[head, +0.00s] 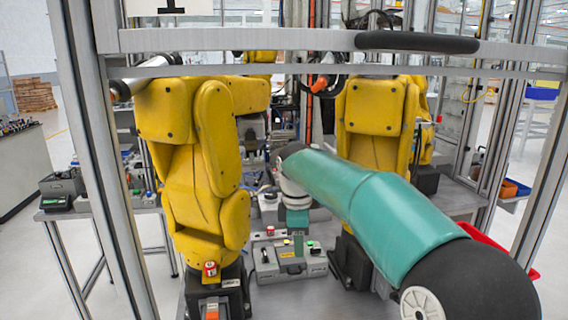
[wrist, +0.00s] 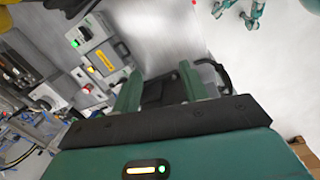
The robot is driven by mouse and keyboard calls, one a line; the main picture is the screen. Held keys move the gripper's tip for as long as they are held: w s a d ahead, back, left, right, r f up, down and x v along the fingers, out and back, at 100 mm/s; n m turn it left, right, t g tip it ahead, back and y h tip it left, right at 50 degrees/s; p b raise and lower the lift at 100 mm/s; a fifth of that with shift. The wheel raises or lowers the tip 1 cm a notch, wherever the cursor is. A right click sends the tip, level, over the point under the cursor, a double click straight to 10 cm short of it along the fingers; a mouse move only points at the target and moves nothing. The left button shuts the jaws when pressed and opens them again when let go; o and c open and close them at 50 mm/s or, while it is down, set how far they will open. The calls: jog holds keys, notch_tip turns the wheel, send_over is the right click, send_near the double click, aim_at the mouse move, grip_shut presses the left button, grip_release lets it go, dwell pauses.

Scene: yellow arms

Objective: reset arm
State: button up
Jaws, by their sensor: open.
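My arm is teal and reaches forward from the lower right in the head view. Its end, with my gripper (head: 297,240), hangs between two yellow robot arms, over the grey work surface; the fingertips are hard to make out there. In the wrist view my gripper (wrist: 157,84) shows two green fingers spread apart. Nothing is held between them. A dark device lies behind the gap between the fingers; I cannot tell how far off it is.
The left yellow arm (head: 190,150) and the right yellow arm (head: 375,120) stand close on either side. A grey control box (head: 288,262) with buttons sits below my gripper and also shows in the wrist view (wrist: 103,55). A metal crossbar (head: 240,40) and posts frame the cell.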

jog(key=s+d+r+m+t, duration=0.15)
jog(key=s+d+m, duration=0.3)
jog(key=s, duration=0.45)
jog(key=s+d+r+m+t, duration=0.1)
jog(key=s+d+r+m, duration=0.15)
jog(key=s+m, duration=0.4)
jog(key=s+d+f+m+t, duration=0.1)
jog(key=s+d+f+m, duration=0.1)
jog(key=s, duration=0.5)
jog(key=s+d+f+m+t, duration=0.1)
jog(key=s+d+f+m, duration=0.2)
jog(key=s, duration=0.4)
notch_tip(320, 180, down, 2)
jog(key=shift+s+f+m+y, duration=0.1)
jog(key=shift+s+m+y, duration=0.2)
jog(key=shift+m, duration=0.4)
